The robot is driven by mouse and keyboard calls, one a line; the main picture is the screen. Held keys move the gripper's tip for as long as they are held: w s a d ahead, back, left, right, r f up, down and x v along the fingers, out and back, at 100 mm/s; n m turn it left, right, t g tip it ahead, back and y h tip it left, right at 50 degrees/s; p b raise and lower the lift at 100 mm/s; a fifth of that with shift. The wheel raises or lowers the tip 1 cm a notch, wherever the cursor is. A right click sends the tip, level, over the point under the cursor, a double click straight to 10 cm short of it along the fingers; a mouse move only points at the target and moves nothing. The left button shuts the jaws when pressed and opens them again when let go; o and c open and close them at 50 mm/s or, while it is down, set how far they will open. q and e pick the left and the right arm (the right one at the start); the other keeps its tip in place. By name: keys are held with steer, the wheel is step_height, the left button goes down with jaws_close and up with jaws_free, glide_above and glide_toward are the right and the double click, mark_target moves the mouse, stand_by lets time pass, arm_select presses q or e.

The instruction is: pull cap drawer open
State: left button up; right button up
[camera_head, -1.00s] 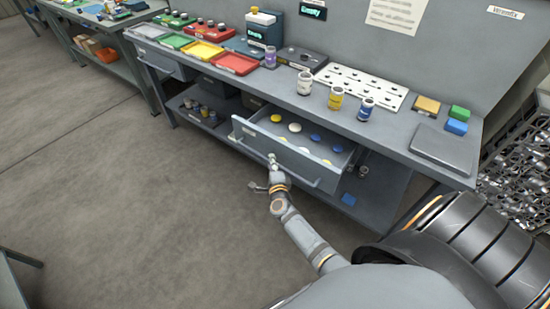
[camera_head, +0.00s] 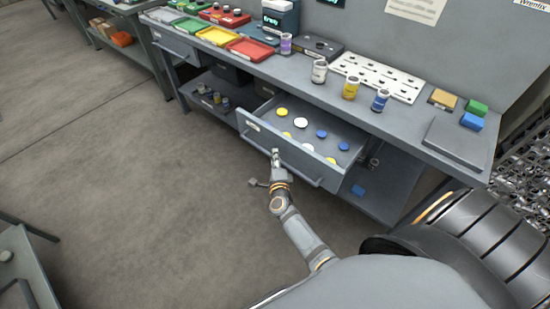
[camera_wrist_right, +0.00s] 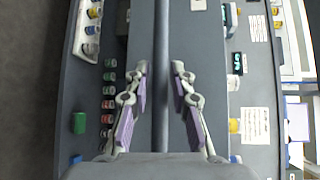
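The cap drawer (camera_head: 283,152) is a grey drawer under the bench, pulled well out. Yellow, white and blue round caps (camera_head: 321,133) lie inside it. My right gripper (camera_head: 275,157) is at the drawer's front, at the left part of the bar handle (camera_head: 310,181). In the right wrist view the handle (camera_wrist_right: 161,35) runs between the two fingers (camera_wrist_right: 161,70), with a thin gap showing on each side. The fingers look open around the bar. My left gripper is not in view.
The bench top (camera_head: 300,85) holds coloured trays, jars (camera_head: 351,88) and a white perforated plate (camera_head: 377,76). A lower shelf (camera_head: 385,200) lies under the drawer. Another table (camera_head: 28,270) stands at the lower left. The floor (camera_head: 150,190) in front of the drawer is clear.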

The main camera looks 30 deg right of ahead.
steer(key=shift+o, duration=0.7)
steer(key=shift+s+a, duration=0.1)
steer(key=shift+s, duration=0.2)
steer(key=v, duration=0.7)
